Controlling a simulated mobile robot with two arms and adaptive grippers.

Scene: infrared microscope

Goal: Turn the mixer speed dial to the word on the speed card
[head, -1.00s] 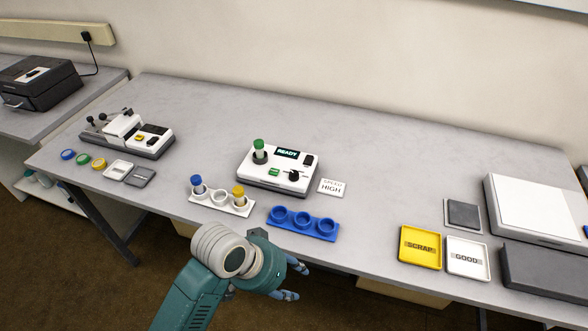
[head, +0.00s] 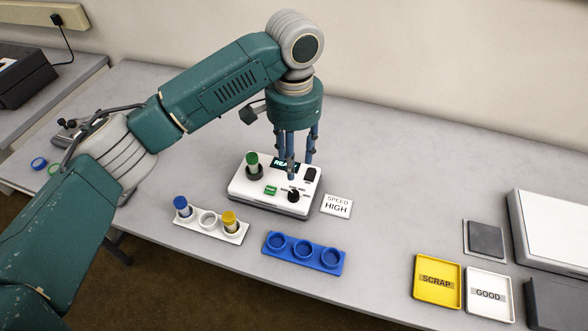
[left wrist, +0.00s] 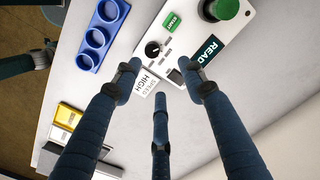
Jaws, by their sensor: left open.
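The mixer (head: 240,190) is a white box on a dark base. Its black speed dial (head: 293,196) is at the front right of its top; the setting it points to is too small to read. The dial also shows in the left wrist view (left wrist: 153,49). The speed card (head: 337,206), reading "SPEED HIGH", lies flat just right of the mixer. My left gripper (head: 294,166) is open and empty, pointing down above the mixer's right rear, behind the dial and apart from it. In the left wrist view its spread fingers (left wrist: 161,84) partly hide the card and mixer edge.
On the mixer are a green-capped tube (head: 252,162), a green start button (head: 270,190), a READY display and a black switch (head: 310,174). A white rack (head: 208,230) with capped tubes and an empty blue rack (head: 304,260) stand in front. Trays lie right.

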